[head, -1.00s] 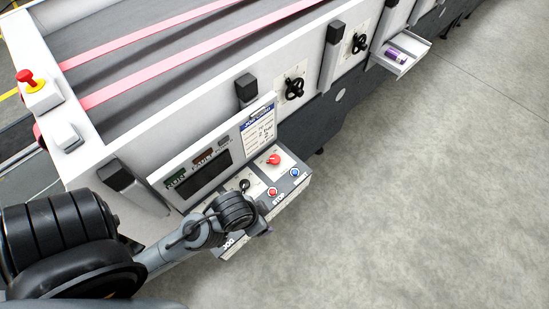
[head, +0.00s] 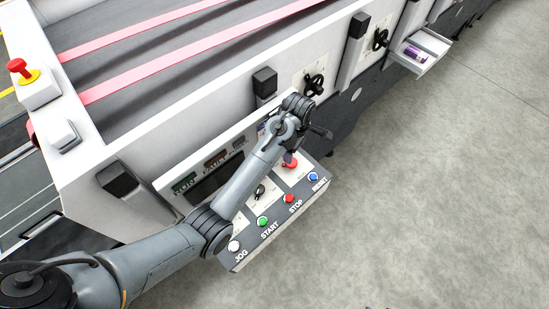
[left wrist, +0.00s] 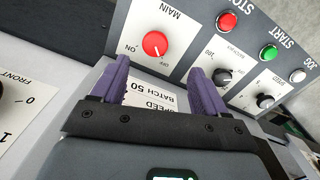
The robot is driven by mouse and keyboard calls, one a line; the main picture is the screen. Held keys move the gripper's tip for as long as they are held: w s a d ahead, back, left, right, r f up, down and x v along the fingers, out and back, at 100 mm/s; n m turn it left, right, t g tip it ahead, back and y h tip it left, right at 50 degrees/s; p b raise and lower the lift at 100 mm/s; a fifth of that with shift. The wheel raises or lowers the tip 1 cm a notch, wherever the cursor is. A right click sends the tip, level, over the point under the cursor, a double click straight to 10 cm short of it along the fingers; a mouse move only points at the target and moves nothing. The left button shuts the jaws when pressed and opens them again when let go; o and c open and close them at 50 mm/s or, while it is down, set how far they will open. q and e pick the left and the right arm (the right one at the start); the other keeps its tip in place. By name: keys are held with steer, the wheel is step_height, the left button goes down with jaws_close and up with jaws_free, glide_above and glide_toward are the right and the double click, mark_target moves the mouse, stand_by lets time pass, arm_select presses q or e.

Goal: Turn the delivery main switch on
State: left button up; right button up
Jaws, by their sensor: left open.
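The main switch is a red round knob on a white plate marked MAIN, ON and OFF. It shows in the left wrist view (left wrist: 155,44), where its small pale mark seems to point toward OFF. My right gripper is not in view.
White, green, red and blue buttons (head: 313,177) line the panel's front edge. Black knobs (left wrist: 222,76) sit beside the main switch. The display housing (head: 215,180) stands behind. An open drawer (head: 430,60) juts out farther right. Grey floor in front is clear.

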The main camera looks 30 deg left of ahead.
arm_select(q)
steer(key=shift+n, duration=0.6)
steer(key=f, duration=0.6)
steer(key=w+f, duration=0.1)
steer(key=f, duration=0.3)
steer(key=shift+a+p, duration=0.35)
steer(key=shift+p, duration=0.05)
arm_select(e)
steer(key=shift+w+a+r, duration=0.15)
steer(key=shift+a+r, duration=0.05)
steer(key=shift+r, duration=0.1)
arm_select(q)
steer(key=shift+r, duration=0.1)
steer(key=c, duration=1.1)
steer(key=shift+o, duration=0.2)
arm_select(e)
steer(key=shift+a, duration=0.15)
